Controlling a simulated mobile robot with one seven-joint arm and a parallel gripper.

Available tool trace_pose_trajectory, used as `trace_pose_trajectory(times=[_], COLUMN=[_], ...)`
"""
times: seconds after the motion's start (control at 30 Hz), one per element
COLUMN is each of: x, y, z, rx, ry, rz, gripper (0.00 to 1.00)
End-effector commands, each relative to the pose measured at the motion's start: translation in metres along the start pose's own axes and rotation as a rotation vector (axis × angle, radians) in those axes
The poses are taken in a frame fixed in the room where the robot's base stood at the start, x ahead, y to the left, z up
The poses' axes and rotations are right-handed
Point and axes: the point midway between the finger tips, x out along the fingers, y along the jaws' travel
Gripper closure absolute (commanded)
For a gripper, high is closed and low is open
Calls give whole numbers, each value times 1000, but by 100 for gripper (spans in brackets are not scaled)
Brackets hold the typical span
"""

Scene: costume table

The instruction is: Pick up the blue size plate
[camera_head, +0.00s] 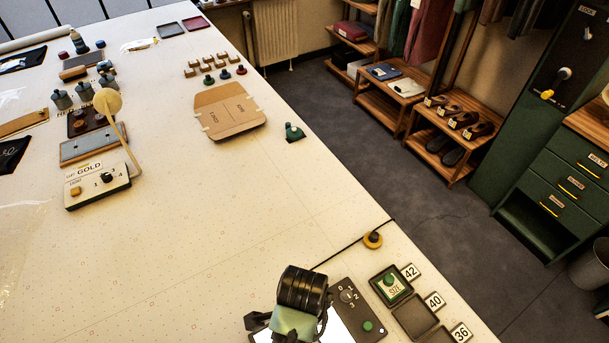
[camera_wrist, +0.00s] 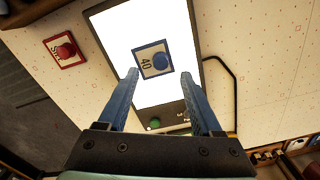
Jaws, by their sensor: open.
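The blue size plate (camera_wrist: 143,64) shows in the wrist view as a small pale-faced plate with a blue border, a round blue knob and the number 40. It lies slightly turned on a bright white lit panel (camera_wrist: 120,27). My gripper (camera_wrist: 161,77) is open and empty, with its blue fingers pointing at the panel. The fingertips are just below the plate in the picture, one toward each side. I cannot tell how high they are above it. In the head view my gripper hides the plate and much of the panel.
A red plate (camera_wrist: 66,51) with a red knob lies left of the panel in the wrist view. In the head view, a green size plate (camera_head: 393,290) sits in the tray by 42. The trays by 40 (camera_head: 414,317) and 36 look empty. A dial box (camera_head: 351,311) adjoins the panel.

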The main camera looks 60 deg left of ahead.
Motion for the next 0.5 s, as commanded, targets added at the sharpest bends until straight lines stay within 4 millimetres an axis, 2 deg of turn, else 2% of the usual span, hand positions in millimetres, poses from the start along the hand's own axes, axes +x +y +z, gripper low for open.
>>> trace_pose_trajectory(times=[0.3, 0.5], x=[38, 47], y=[0, 0], z=[-1, -1], rx=[-1, 0], ry=[-2, 0], rz=[3, 0], gripper=[34, 34])
